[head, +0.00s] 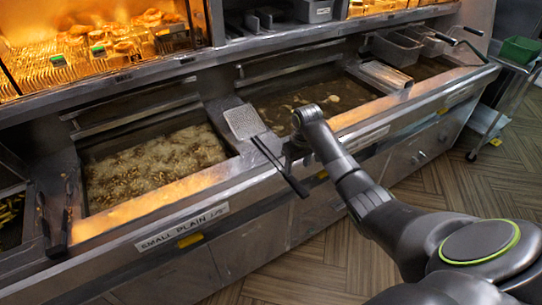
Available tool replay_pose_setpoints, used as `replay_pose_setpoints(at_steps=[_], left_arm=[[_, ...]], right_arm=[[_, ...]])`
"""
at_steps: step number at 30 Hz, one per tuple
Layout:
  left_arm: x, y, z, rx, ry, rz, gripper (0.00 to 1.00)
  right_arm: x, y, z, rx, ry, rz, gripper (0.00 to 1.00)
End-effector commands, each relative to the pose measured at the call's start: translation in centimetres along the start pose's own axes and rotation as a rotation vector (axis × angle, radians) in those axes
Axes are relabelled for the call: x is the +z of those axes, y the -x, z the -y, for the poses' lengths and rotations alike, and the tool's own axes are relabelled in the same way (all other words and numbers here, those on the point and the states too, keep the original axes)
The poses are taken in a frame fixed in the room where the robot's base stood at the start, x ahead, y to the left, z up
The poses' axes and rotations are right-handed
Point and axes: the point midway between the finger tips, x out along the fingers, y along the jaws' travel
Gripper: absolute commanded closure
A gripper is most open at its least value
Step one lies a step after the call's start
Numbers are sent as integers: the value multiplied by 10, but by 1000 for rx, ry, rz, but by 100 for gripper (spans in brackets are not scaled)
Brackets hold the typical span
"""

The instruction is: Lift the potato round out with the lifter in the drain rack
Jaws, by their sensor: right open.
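A lifter with a flat perforated head (244,122) rests on the divider between two fryer vats. Its long black handle (281,168) slopes down past the front edge. My right gripper (290,153) is open, close beside the handle near the front rim; I cannot tell whether it touches. Pale pieces float in the dark oil of the middle vat (290,90); a larger pale one (331,99) may be the potato round. A flat rack-like tray (386,75) lies on the divider to the right. My left gripper is not in view.
The left vat (155,165) is full of bubbling small pieces. Dark utensils (68,212) lie at its left. Grey baskets (397,48) stand in the right vat. A lit food display (100,45) is behind. The tiled floor in front is clear.

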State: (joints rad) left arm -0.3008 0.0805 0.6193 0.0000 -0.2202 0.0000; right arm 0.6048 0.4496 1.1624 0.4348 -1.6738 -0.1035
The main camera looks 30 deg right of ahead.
Motion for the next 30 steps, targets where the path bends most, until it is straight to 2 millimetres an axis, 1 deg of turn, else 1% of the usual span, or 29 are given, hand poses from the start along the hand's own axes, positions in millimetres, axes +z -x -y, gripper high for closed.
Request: replay_pose_setpoints(at_steps=[5, 11, 24, 26, 30], left_arm=[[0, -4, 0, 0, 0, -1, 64], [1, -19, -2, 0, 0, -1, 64], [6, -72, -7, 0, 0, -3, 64], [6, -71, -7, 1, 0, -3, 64], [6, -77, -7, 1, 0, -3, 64]], right_arm=[[0, -4, 0, 0, 0, 0, 45], [1, -16, 0, 0, 0, -1, 45], [1, -58, 0, 1, 0, -1, 45], [1, -64, 0, 0, 0, 0, 45], [0, -81, 0, 0, -1, 0, 45]])
